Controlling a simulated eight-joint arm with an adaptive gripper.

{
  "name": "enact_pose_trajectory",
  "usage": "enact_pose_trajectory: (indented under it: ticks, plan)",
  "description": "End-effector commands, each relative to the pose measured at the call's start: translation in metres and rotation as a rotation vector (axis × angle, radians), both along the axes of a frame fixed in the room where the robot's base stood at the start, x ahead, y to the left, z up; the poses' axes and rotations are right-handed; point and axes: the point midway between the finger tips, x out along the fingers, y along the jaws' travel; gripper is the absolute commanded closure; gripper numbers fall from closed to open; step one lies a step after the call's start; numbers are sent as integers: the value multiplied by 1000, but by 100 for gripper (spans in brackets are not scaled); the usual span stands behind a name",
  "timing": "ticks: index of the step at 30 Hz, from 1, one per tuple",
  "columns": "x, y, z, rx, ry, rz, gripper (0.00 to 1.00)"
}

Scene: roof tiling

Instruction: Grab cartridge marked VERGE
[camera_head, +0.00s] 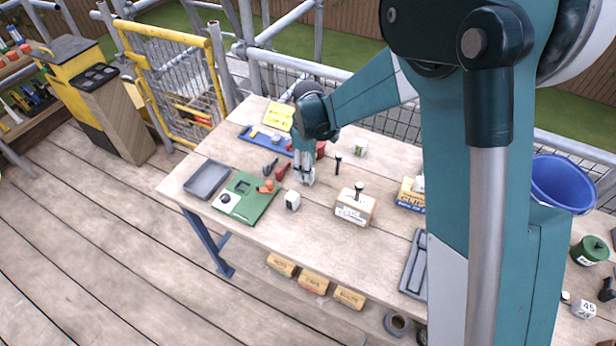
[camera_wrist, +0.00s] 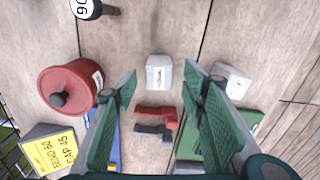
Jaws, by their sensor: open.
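A small pale grey block (camera_wrist: 158,73) with a label lies on the table in the wrist view, just beyond and between my fingertips. A white block (camera_wrist: 232,81) with a dark mark lies to its right, outside the right finger. It also shows in the head view (camera_head: 292,200) by the green board. I cannot read the word VERGE on either block. My gripper (camera_wrist: 160,84) is open and empty, pointing down at the table. In the head view my gripper (camera_head: 306,181) is over the middle of the table and hides the grey block.
A red lidded pot (camera_wrist: 70,88) stands left of the fingers. Red (camera_wrist: 155,113) and dark (camera_wrist: 152,130) tools lie between them. A green board (camera_head: 244,199), grey tray (camera_head: 207,180) and cardboard box (camera_head: 354,208) are on the table. Bare wood lies in front.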

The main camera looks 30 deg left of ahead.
Motion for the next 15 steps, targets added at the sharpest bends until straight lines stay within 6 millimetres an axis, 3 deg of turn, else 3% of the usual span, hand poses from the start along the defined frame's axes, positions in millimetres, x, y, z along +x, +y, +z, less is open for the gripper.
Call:
enact_pose_trajectory:
  ticks: [9, 15]
  plan:
    - [1, 0, -34, 0, 0, 0, 59]
    - [1, 0, -38, 0, 0, 0, 59]
